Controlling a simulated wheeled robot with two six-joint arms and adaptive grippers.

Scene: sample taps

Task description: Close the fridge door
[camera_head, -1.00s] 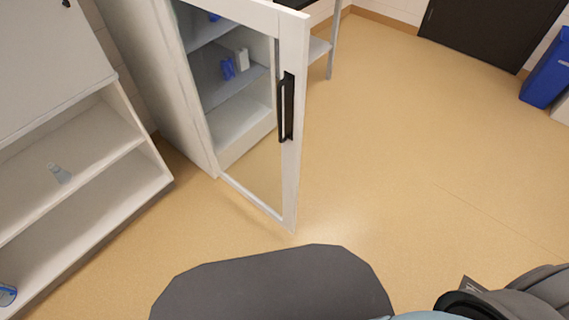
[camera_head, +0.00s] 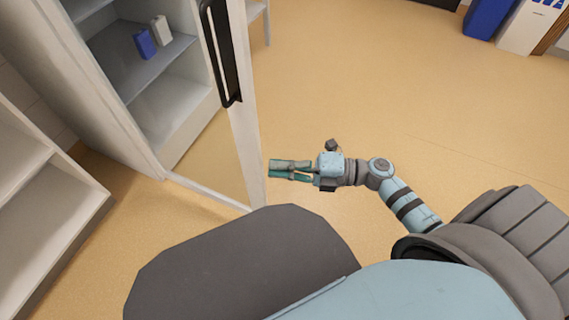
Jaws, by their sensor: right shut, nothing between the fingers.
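The fridge door (camera_head: 244,140) stands open, a white frame around a see-through pane, with a long black handle (camera_head: 222,55) on its outer side. The fridge (camera_head: 105,100) is at the upper left, and its shelves show inside. My right gripper (camera_head: 272,170) is shut and empty, pointing left. In the picture it lies just right of the door's lower frame, below the handle; I see no clear contact with the door. My left gripper is out of view.
A blue box (camera_head: 144,44) and a white box (camera_head: 161,30) stand on a fridge shelf. A white shelf unit (camera_head: 60,200) is at the left. A blue bin (camera_head: 490,15) is at the far right. The floor (camera_head: 380,90) right of the door is clear.

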